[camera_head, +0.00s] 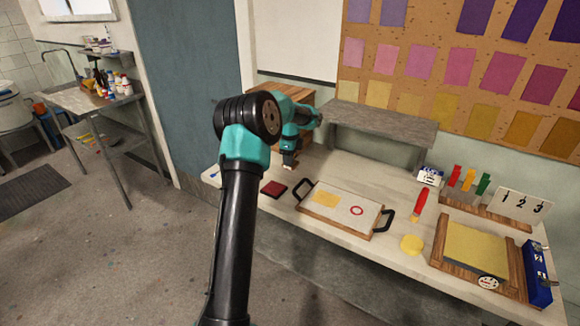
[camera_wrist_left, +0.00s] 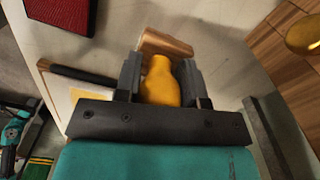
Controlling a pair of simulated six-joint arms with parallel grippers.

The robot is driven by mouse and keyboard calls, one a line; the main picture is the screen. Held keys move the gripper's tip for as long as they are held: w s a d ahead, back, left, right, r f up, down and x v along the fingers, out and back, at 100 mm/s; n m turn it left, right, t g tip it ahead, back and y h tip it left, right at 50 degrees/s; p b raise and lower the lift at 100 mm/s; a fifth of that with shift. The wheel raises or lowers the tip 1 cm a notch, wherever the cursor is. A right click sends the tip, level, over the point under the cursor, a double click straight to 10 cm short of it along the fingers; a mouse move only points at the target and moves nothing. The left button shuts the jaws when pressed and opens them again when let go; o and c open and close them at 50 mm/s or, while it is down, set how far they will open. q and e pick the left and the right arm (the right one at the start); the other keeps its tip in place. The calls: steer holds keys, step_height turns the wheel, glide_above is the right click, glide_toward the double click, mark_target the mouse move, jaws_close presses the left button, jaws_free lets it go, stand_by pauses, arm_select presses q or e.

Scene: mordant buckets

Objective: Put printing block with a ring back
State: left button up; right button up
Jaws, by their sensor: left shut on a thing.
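My left gripper (camera_head: 288,165) is at the back left of the worktable, below the bent arm. It also shows in the left wrist view (camera_wrist_left: 160,82), shut on the yellow handle (camera_wrist_left: 160,85) of a printing block. The block's wooden body (camera_wrist_left: 163,43) shows beyond the fingers. Its printing face is hidden, so I cannot tell its pattern. A red ring print (camera_head: 357,211) is on the pale sheet in the black-handled tray (camera_head: 336,229). A dark red pad (camera_head: 273,188) lies left of the tray. My right gripper is not in view.
A wooden drawer cabinet (camera_wrist_left: 283,40) stands close beside the gripper. A grey raised shelf (camera_head: 380,122) is at the back. A red-handled tool (camera_head: 421,203), a yellow round thing (camera_head: 411,245) and a wood-framed yellow panel (camera_head: 475,250) lie to the right.

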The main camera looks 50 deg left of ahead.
arm_select(q)
steer(key=shift+f, duration=1.85)
steer(key=shift+f, duration=0.15)
steer(key=o, duration=0.7)
steer(key=shift+o, duration=0.2)
step_height(320, 180, up, 12)
steer(key=shift+r, duration=0.15)
